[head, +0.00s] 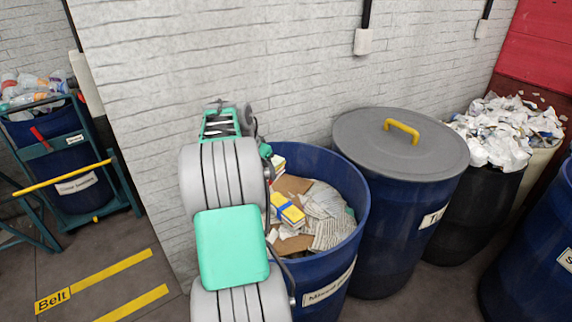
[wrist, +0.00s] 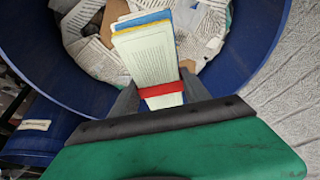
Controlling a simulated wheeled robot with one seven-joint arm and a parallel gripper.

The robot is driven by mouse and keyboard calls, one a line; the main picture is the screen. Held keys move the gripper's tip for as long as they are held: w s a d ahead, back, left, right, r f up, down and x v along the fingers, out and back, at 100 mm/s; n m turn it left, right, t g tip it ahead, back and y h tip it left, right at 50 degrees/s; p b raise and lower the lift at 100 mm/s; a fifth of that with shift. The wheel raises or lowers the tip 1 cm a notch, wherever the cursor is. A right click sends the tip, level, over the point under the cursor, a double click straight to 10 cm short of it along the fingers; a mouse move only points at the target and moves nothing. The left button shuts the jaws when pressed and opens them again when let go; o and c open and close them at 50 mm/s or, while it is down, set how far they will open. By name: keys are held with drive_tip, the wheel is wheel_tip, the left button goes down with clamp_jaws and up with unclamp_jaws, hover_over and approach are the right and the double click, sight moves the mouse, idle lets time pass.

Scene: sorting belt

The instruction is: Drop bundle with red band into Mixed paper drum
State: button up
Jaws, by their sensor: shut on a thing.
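The bundle with red band (wrist: 146,52) is a stack of printed paper with a red band around its lower part. My gripper (wrist: 158,92) is shut on it near the band in the wrist view. The drum's blue wall (wrist: 262,50) also shows in the wrist view. In the head view my arm hides most of the gripper and the bundle.
Crumpled newspaper, cardboard and a yellow-blue item (head: 287,209) lie in the drum. A blue drum with a closed grey lid (head: 370,145) stands right beside it. A white brick wall (head: 250,60) is close behind. A cart with a drum of bottles (head: 70,190) stands at left.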

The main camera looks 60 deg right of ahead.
sight(278, 162)
drive_tip(key=s+d+f+m+g, duration=0.1)
drive_tip(key=s+d+m, duration=0.2)
drive_tip(key=s+d, duration=0.25)
wheel_tip(278, 162, down, 6)
drive_tip(key=b, duration=0.3)
drive_tip(key=shift+s+a+f+b, duration=0.15)
drive_tip(key=shift+s+a+b, duration=0.1)
drive_tip(key=shift+s+b, duration=0.1)
drive_tip(key=o, duration=1.7)
drive_tip(key=shift+a, duration=0.1)
drive_tip(key=v, duration=0.8)
